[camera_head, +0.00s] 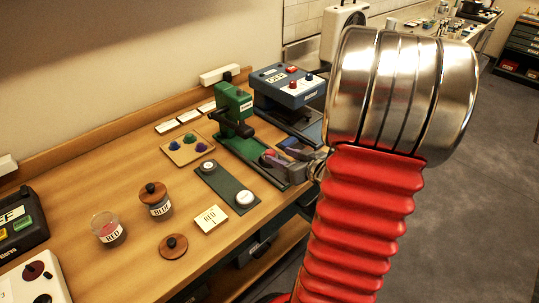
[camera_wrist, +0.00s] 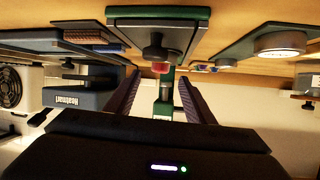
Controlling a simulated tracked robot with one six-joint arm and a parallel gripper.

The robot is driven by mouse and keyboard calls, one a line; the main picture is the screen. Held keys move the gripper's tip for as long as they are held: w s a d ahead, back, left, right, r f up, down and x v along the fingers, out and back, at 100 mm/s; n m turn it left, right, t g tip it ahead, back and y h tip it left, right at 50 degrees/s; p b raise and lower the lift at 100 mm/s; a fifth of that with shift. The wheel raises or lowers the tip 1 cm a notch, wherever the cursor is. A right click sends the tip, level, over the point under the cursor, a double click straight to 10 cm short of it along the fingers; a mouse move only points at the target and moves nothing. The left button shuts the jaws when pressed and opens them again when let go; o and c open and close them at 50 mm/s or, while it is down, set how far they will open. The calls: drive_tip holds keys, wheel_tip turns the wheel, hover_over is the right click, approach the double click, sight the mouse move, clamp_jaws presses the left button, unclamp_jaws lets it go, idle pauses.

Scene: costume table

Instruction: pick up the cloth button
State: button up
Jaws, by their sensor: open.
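The cloth button looks to be the small red round piece (camera_wrist: 160,67) on a dark round post on the green press's base plate (camera_wrist: 195,30). In the wrist view, which shows the table upside down, it lies between my gripper's (camera_wrist: 159,77) two purple fingers, with gaps on both sides. My gripper is open and empty. In the head view, a small reddish spot, likely the button (camera_head: 268,153), shows beside my gripper (camera_head: 276,152) at the green press (camera_head: 234,108). The fingers partly hide it there, and I cannot tell its exact distance.
A blue machine (camera_head: 287,86) stands close behind my gripper. A dark mat (camera_head: 226,183) with two pale round pieces lies nearer.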

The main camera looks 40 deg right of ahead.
sight(273, 154)
drive_tip(key=shift+x, duration=2.5)
drive_tip(key=shift+f, duration=0.1)
drive_tip(key=shift+c, duration=0.3)
drive_tip(key=shift+f, duration=0.1)
drive_tip(key=c, duration=1.1)
